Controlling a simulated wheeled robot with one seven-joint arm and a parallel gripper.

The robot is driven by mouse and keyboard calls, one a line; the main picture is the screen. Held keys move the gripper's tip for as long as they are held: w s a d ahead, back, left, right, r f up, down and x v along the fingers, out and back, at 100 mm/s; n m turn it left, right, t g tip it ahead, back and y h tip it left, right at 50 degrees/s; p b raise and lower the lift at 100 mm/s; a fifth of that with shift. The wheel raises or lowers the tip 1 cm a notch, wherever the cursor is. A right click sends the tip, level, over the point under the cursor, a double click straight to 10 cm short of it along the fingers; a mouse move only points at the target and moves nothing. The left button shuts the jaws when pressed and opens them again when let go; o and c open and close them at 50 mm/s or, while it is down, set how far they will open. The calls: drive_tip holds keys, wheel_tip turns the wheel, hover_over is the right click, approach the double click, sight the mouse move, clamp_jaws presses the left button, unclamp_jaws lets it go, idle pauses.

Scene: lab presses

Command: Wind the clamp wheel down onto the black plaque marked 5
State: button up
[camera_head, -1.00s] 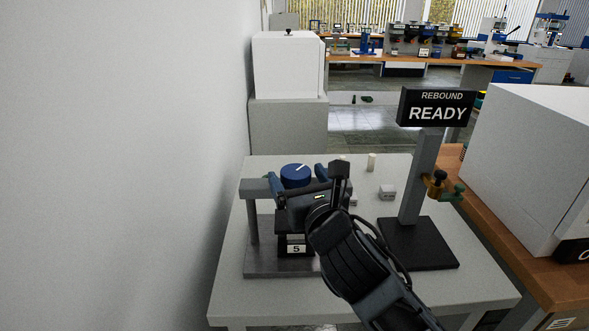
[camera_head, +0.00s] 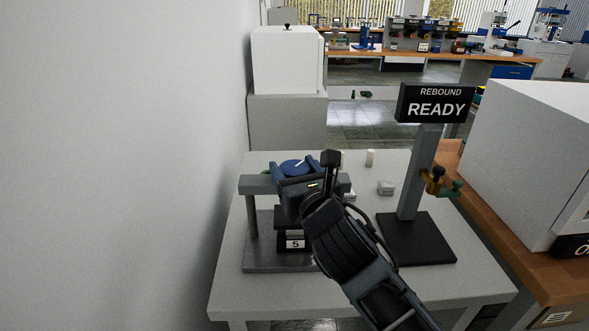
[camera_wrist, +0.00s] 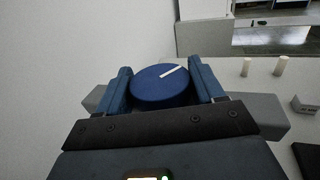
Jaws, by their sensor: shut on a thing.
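The blue clamp wheel (camera_head: 294,168) with a white line mark sits on top of a grey press frame. My gripper (camera_head: 294,170) is shut on the wheel, with one blue finger on each side. The wrist view shows the wheel (camera_wrist: 160,88) between both fingers, its white line pointing up and right. The black plaque (camera_head: 295,236) with a white label marked 5 is low in the press, below the wheel. My gripper and arm hide the press's right side. The contact between clamp and plaque is not clear.
A black-based stand (camera_head: 416,239) with a sign (camera_head: 436,104) reading "REBOUND READY" is right of the press. A plain wall is on the left. The table's front left (camera_head: 235,299) is clear.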

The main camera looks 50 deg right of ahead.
drive_tip(key=shift+c, duration=0.4)
drive_tip(key=shift+m+g+h, duration=0.3)
drive_tip(key=m+g+h, duration=0.2)
drive_tip(key=shift+r+g+h, duration=0.1)
drive_tip(key=shift+g+h, duration=0.2)
drive_tip(key=shift+h, duration=0.1)
drive_tip(key=m+g+h+p, duration=0.2)
drive_tip(key=m+g, duration=0.1)
drive_tip(key=shift+r, duration=0.1)
drive_tip(key=m+g+p, duration=0.1)
drive_tip(key=g, duration=0.1)
drive_tip(key=m+g+h+p, duration=0.1)
drive_tip(key=g, duration=0.1)
drive_tip(key=shift+m+h, duration=0.3)
drive_tip(key=shift+m+g+p, duration=0.35)
drive_tip(key=shift+m+g, duration=0.15)
drive_tip(key=shift+g, duration=0.4)
drive_tip(key=shift+s+f, duration=0.1)
drive_tip(key=shift+f, duration=0.1)
